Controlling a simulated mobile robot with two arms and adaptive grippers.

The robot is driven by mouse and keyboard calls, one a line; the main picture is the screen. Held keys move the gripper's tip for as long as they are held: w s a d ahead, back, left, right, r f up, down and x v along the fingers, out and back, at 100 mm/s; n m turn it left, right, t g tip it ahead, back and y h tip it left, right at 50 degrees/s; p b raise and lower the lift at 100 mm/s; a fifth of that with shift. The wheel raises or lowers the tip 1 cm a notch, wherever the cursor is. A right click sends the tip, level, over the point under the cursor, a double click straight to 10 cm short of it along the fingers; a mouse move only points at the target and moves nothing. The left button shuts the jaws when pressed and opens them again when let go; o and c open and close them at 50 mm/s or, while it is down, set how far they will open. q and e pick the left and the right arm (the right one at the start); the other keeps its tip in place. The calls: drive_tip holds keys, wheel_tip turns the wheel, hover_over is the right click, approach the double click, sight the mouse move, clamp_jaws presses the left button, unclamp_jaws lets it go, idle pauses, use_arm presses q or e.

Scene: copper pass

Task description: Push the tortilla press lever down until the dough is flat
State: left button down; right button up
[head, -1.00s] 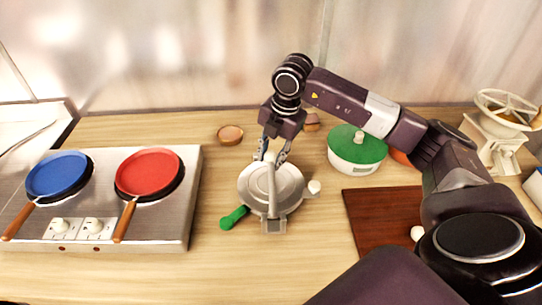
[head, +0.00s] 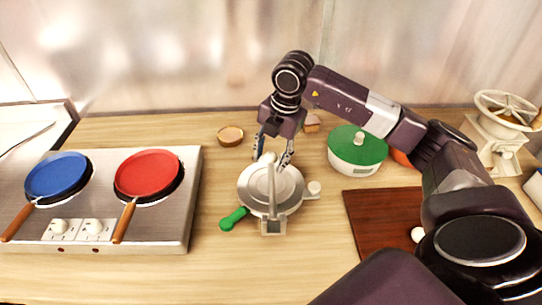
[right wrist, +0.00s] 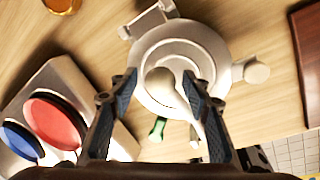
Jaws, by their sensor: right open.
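The tortilla press (head: 286,193) is a round pale grey metal press on the wooden counter, in the middle of the head view. Its upper plate lies over the base, and any dough inside is hidden. The lever (head: 271,187) runs across the top of the plate. The press also shows in the right wrist view (right wrist: 207,50), with the lever's rounded end (right wrist: 161,80) between my fingers. My right gripper (head: 273,152) is open at the far end of the lever, one finger on each side; I cannot tell whether they touch it. My left gripper is not in view.
A green handle (head: 233,219) lies beside the press at left. A steel stove (head: 145,230) with blue and red pans stands further left. A green-lidded container (head: 357,149) and a brown board (head: 374,219) are at right. A small bowl (head: 230,135) sits behind.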

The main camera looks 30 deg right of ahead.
wheel_tip(320, 180, up, 12)
drive_tip(key=s+d, duration=0.1)
drive_tip(key=s, duration=0.1)
idle(0.4)
idle(0.4)
